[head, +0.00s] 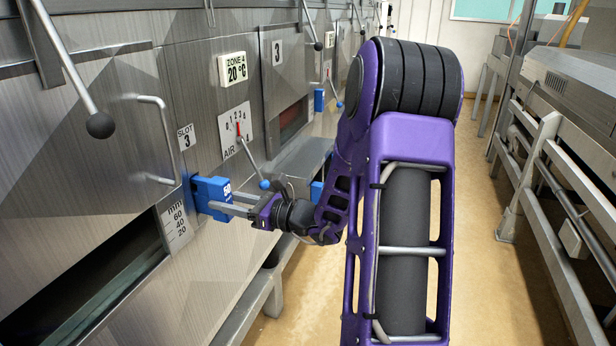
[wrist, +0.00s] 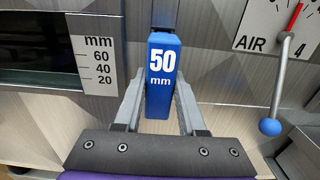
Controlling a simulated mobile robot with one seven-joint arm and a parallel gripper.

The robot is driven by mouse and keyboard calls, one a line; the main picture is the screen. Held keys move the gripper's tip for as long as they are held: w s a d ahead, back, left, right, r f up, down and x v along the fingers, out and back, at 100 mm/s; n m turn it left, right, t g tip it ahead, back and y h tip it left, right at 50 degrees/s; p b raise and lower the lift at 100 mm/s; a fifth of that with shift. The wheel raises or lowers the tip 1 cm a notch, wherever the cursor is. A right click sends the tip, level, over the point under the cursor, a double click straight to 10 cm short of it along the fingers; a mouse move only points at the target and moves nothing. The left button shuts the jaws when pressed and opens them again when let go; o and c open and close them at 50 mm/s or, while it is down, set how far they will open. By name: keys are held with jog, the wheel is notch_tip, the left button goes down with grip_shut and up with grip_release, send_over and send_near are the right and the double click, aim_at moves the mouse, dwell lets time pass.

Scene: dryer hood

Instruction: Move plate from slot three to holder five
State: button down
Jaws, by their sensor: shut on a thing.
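In the wrist view the same blue block (wrist: 161,75) reads "50 mm" and stands upright. My gripper (head: 222,207) reaches in from the right, its two grey fingers on either side of the block; in the wrist view my gripper (wrist: 160,95) is shut on it. The rest of the plate is hidden behind the hood front. I cannot make out holder five in either view.
A mm scale (head: 176,225) and a dark opening lie left of the block. The air lever (head: 250,160) with a blue knob hangs close to the right. A blue block (head: 319,100) shows farther along. Railings (head: 560,190) bound the aisle's right; its floor is clear.

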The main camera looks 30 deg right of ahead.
jog(key=p+v, duration=0.1)
jog(key=v, duration=0.7)
jog(key=shift+s+d, duration=0.25)
jog(key=shift+s, duration=0.05)
dwell(1.8)
jog(key=shift+s+d+p, duration=0.1)
jog(key=shift+s+p, duration=0.05)
jog(key=shift+p, duration=0.2)
dwell(0.7)
jog(key=shift+p+v, duration=0.3)
jog(key=shift+v, duration=1.35)
jog(key=p+v, duration=0.1)
jog(key=v, duration=0.9)
jog(key=shift+f, duration=0.1)
